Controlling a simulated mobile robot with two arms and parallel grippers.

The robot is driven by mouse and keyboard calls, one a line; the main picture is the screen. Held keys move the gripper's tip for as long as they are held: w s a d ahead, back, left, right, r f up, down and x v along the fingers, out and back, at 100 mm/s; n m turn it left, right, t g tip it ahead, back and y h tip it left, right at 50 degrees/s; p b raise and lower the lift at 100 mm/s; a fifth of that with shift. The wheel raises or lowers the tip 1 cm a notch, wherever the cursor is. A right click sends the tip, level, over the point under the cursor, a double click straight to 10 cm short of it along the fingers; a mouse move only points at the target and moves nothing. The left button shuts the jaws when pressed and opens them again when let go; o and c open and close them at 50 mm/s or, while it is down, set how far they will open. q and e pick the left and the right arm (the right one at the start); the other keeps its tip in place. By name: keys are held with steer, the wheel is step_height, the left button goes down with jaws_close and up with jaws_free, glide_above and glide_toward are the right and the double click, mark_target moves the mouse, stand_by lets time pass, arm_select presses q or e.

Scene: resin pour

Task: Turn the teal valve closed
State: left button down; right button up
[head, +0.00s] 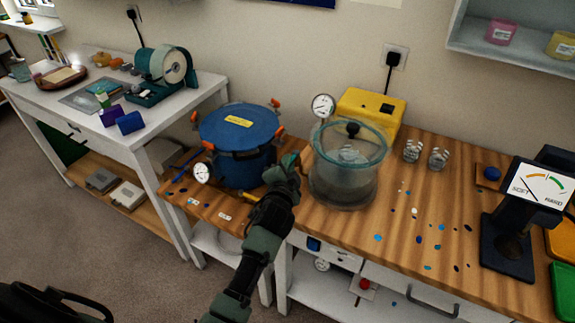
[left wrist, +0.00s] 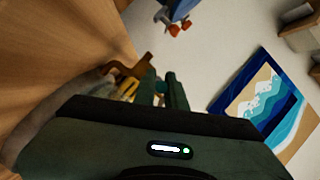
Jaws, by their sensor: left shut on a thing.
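My left gripper (head: 286,168) reaches in between the blue pressure pot (head: 238,132) and the clear vacuum chamber (head: 345,182) on the wooden bench. Its fingers also show in the left wrist view (left wrist: 163,88). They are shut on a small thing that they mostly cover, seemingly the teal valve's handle. Brass-coloured fittings (left wrist: 128,88) show just beside the fingers in the left wrist view. The valve's exact angle cannot be told, as its handle blends with my green fingers. My right gripper is not in view.
A yellow pump (head: 370,108) stands behind the chamber and a round gauge (head: 323,106) rises by its rim. Another gauge (head: 201,173) sits at the pot's front. Two small glass jars (head: 412,151) and a hardness meter (head: 515,210) stand to the right. Paint spots mark the bench.

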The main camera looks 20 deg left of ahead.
arm_select(q)
steer(key=c, duration=1.5)
jaws_free()
steer(key=shift+d, duration=0.1)
steer(key=b+v, duration=0.1)
steer(key=v, duration=0.6)
steer(key=shift+s+d+r, duration=0.1)
steer(key=shift+s, duration=0.25)
